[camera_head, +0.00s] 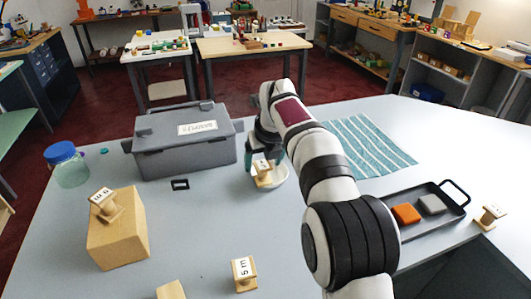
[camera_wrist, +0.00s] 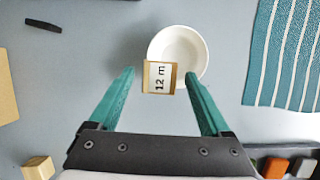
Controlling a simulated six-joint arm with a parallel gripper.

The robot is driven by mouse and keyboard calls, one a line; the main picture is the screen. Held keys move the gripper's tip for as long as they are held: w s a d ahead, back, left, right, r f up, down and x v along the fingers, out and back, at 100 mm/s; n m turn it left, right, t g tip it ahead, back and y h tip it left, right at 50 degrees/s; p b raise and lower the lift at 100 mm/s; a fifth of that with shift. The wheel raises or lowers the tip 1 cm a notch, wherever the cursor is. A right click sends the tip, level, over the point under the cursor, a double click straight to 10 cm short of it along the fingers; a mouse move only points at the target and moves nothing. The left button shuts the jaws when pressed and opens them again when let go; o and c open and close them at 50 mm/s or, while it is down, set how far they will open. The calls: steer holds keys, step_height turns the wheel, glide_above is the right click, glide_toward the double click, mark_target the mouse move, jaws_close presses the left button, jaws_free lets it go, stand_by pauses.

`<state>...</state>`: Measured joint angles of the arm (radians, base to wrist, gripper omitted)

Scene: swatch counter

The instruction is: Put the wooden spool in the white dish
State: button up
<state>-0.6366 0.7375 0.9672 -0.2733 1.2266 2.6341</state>
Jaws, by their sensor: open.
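A wooden spool with a "12 m" label (camera_wrist: 159,77) is between my gripper's fingertips in the wrist view, with a gap on each side. My gripper (camera_wrist: 159,71) is open, with teal fingers. The white dish (camera_wrist: 192,45) is just beyond, and the spool overlaps its near left rim in the picture. In the head view the spool (camera_head: 264,175) shows below my gripper (camera_head: 265,163), in front of the white dish (camera_head: 282,178) or over it. I cannot tell whether the spool touches the dish. Part of the dish is hidden by the spool and fingers.
A grey lidded box (camera_head: 185,145) stands left of the dish. A striped cloth (camera_head: 370,146) lies to the right, a dark tray (camera_head: 440,216) nearer. Other spools are on a cardboard box (camera_head: 118,240), at the front (camera_head: 244,272) and far right (camera_head: 489,216).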

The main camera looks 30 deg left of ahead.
steer(key=v, duration=1)
steer(key=s+d+n+g+h, duration=0.1)
steer(key=s+d+n, duration=0.4)
steer(key=d, duration=0.4)
steer(key=s+d+n, duration=0.4)
steer(key=d, duration=0.6)
steer(key=s+d+f+n, duration=0.3)
steer(key=s+f+n, duration=0.1)
steer(key=s, duration=0.3)
steer(key=s+d+f+n+g, duration=0.1)
steer(key=s+d+f+n, duration=0.3)
steer(key=s, duration=0.4)
steer(key=s+d+f+n+g, duration=0.1)
steer(key=s+d+f+n, duration=0.3)
steer(key=s, duration=0.3)
